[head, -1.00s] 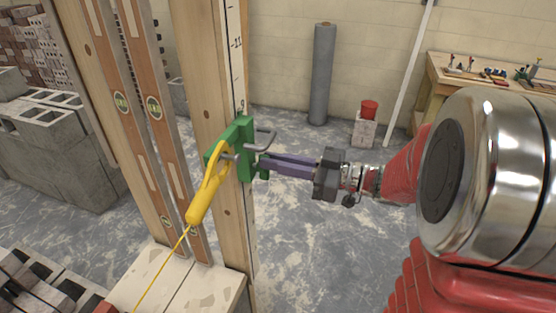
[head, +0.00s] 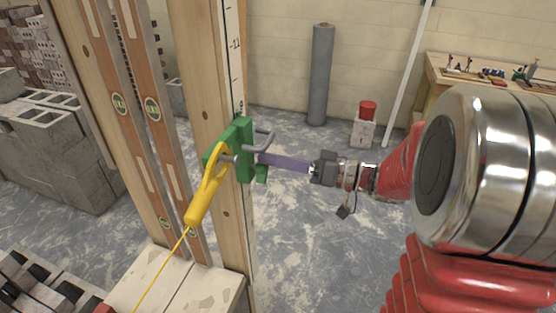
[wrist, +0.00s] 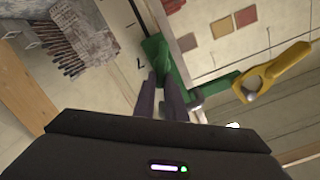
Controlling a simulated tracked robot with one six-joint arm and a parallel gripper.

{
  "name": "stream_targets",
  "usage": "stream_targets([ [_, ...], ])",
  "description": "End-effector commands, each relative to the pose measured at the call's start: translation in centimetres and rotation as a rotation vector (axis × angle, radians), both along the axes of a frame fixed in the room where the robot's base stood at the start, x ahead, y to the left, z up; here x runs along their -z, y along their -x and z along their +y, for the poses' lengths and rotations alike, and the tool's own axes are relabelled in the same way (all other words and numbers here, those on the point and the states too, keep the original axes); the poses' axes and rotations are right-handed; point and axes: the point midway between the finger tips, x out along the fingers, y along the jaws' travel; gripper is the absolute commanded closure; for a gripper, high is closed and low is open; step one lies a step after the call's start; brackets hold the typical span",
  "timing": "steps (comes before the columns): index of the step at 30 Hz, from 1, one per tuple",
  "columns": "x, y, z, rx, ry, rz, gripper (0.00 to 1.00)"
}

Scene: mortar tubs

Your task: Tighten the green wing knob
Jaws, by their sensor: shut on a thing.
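In the wrist view my fingers (wrist: 160,76) meet the green clamp (wrist: 160,55), and the grip itself is hard to see.
A yellow line holder (head: 205,190) hangs from the clamp, its taut string running down left. Spirit levels (head: 152,108) stand beside the wooden post (head: 205,90). Grey blocks (head: 60,150) are at left. A red tub (head: 367,108) and bench (head: 490,75) stand behind.

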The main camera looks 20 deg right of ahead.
Motion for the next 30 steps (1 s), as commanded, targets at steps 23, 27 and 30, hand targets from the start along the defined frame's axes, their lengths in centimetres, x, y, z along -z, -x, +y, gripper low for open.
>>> stream_targets([
  [23,1.3,-0.4,-0.1,-0.015,-0.430,0.595,1.00],
  [27,1.5,-0.4,-0.1,-0.014,-0.492,0.682,1.00],
  [30,1.6,-0.4,-0.1,-0.014,-0.527,0.731,1.00],
])
